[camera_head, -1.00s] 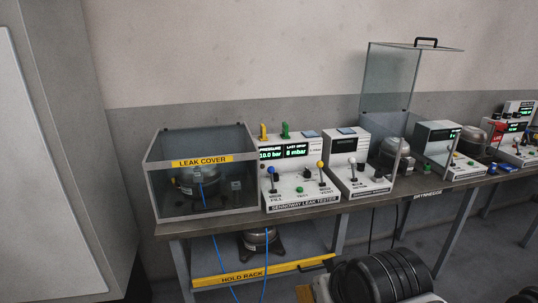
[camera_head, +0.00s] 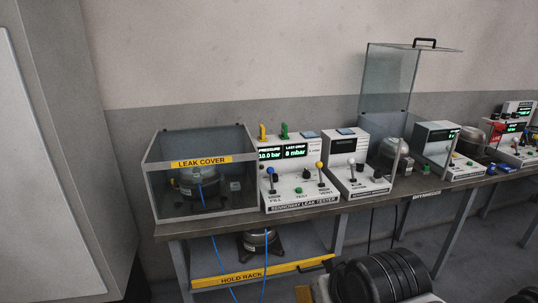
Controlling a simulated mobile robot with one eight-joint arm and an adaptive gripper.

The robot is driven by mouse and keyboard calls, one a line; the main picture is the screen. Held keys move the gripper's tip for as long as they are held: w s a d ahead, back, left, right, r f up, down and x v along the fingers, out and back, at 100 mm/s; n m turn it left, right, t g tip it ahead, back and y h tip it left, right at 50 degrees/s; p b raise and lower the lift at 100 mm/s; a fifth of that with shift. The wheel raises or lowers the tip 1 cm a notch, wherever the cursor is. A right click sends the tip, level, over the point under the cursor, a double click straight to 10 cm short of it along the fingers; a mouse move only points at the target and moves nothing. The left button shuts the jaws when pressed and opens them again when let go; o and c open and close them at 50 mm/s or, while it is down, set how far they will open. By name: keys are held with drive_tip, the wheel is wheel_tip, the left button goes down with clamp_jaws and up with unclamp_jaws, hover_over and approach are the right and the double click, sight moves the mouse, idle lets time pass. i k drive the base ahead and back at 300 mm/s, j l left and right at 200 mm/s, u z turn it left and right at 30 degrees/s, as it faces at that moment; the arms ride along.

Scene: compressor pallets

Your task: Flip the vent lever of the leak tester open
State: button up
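The leak tester (camera_head: 300,205) is a white console on the bench, labelled "SENNOWAY LEAK TESTER". Its display (camera_head: 283,153) reads pressure 10.0 bar and last drop 8 mbar. The vent lever (camera_head: 321,176) has a yellow knob and stands roughly upright at the console's right, above the VENT label. The fill lever (camera_head: 272,181) with a blue knob stands at the left. A green button (camera_head: 299,190) sits low between them. My gripper is not in view. Nothing touches the levers.
A clear leak cover (camera_head: 190,162) stands left of the tester over a compressor. A similar console (camera_head: 365,186) with its own lever is close on the right. A tall open glass guard (camera_head: 388,85) rises behind. The hold rack (camera_head: 228,280) is below. The floor shows in front.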

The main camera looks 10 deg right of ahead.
sight(318, 164)
drive_tip(key=i+l, duration=0.1)
drive_tip(key=i, duration=0.45)
drive_tip(key=i+l, duration=0.15)
drive_tip(key=i, duration=0.45)
drive_tip(key=l+z, duration=0.05)
